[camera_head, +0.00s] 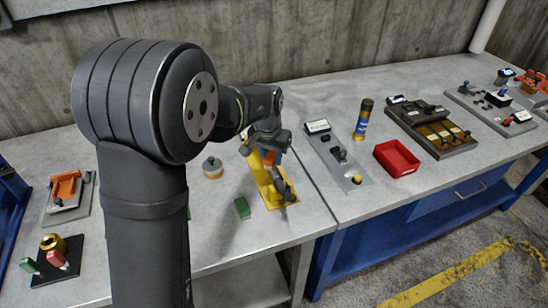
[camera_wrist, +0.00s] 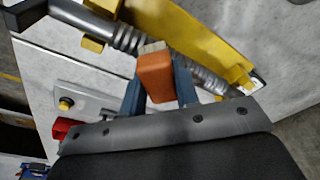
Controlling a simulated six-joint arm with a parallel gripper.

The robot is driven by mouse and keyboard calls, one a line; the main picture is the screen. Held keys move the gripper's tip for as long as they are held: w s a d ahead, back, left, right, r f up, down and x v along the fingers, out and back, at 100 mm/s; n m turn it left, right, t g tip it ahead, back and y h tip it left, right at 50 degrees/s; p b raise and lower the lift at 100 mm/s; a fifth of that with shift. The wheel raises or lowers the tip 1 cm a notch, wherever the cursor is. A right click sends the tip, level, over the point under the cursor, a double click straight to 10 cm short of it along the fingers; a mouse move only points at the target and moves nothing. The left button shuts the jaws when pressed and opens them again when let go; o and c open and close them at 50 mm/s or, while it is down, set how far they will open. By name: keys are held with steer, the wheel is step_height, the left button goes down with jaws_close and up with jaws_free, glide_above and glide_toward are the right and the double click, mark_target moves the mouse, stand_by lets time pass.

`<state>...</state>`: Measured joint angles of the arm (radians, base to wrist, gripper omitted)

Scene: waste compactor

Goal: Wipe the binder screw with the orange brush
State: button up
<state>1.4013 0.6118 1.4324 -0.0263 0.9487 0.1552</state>
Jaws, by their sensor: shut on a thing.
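The binder screw (camera_wrist: 125,38) is a grey threaded shaft lying along a yellow bracket (camera_wrist: 205,42). In the head view the yellow bracket (camera_head: 266,188) stands on the left workbench, partly hidden by my arm. My gripper (camera_wrist: 158,88) is shut on the orange brush (camera_wrist: 155,78), with the orange block between its two blue fingers. The brush's pale bristle end points at the middle of the screw, very close to or touching it; I cannot tell which. The brush hides part of the thread. In the head view my gripper (camera_head: 270,148) is just above the bracket.
A green block (camera_head: 242,208) and a round jar (camera_head: 212,168) are near the bracket on the left. A grey fixture plate (camera_head: 337,155), a blue-and-yellow can (camera_head: 363,120) and a red bin (camera_head: 397,158) are to the right. The bench's front edge is close to the bracket.

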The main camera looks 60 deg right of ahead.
mark_target(276, 170)
steer(key=shift+w+d, duration=3.55)
steer(key=shift+w, duration=0.05)
steer(key=shift+s+a, duration=4.65)
step_height(276, 170, up, 3)
steer(key=shift+w+d+f, duration=0.1)
steer(key=shift+d+f, duration=0.05)
steer(key=shift+r, duration=2.8)
